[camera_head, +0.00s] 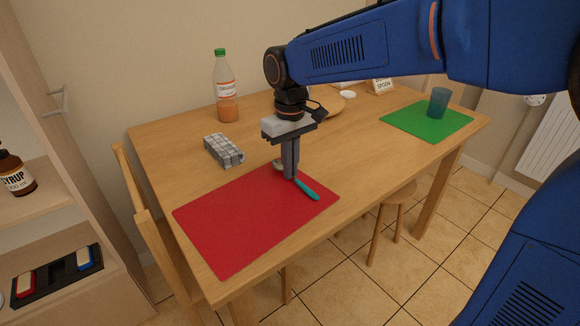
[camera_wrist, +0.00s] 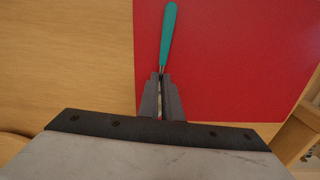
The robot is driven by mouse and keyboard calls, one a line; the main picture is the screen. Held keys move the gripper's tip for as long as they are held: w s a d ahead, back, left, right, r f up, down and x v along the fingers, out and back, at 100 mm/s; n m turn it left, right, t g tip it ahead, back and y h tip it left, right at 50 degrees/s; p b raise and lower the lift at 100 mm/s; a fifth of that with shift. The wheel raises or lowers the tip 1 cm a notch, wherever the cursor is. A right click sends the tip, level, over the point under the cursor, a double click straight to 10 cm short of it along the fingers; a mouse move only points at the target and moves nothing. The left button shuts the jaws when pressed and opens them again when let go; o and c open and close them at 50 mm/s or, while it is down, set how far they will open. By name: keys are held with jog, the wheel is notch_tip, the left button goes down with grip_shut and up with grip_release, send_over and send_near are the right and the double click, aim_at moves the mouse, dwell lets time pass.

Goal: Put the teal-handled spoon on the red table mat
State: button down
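The teal-handled spoon (camera_head: 306,190) is at the upper right edge of the red table mat (camera_head: 250,221). Its teal handle is over the mat, and its bowl end is at the mat's far edge, partly hidden behind the fingers. My gripper (camera_head: 290,177) points down there, with its fingers close together around the spoon's neck. In the wrist view, the fingertips (camera_wrist: 161,76) meet on the spoon's thin metal neck, and the teal handle (camera_wrist: 169,35) extends away over the red mat (camera_wrist: 235,60). I cannot tell whether the spoon touches the mat.
An orange drink bottle (camera_head: 226,90) stands at the back left. A blue cup (camera_head: 438,103) stands on a green mat (camera_head: 408,122) at the right. A wooden chair (camera_head: 150,225) is at the left edge.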

jog(key=shift+f, duration=0.1)
jog(key=c, duration=2)
grip_release()
notch_tip(320, 180, up, 12)
jog(key=shift+r, duration=0.15)
jog(key=s+d+f+m+t, duration=0.1)
jog(key=s+d+f+m, duration=0.1)
jog(key=s+d, duration=0.45)
jog(key=s+d+f+m+t, duration=0.1)
jog(key=s+d+f, duration=0.2)
jog(key=d, duration=0.7)
jog(key=shift+s+d+f+m+t, duration=0.45)
jog(key=shift+s+d+f+m, duration=0.2)
jog(key=shift+s+d+f, duration=1.2)
jog(key=shift+s+d+f+m+t, duration=0.55)
jog(key=shift+s+d+f, duration=0.9)
jog(key=shift+s, duration=0.75)
jog(key=shift+s+d+f+m+t, duration=0.4)
jog(key=shift+s+d+f+m, duration=0.3)
jog(key=shift+s+d+f, duration=1)
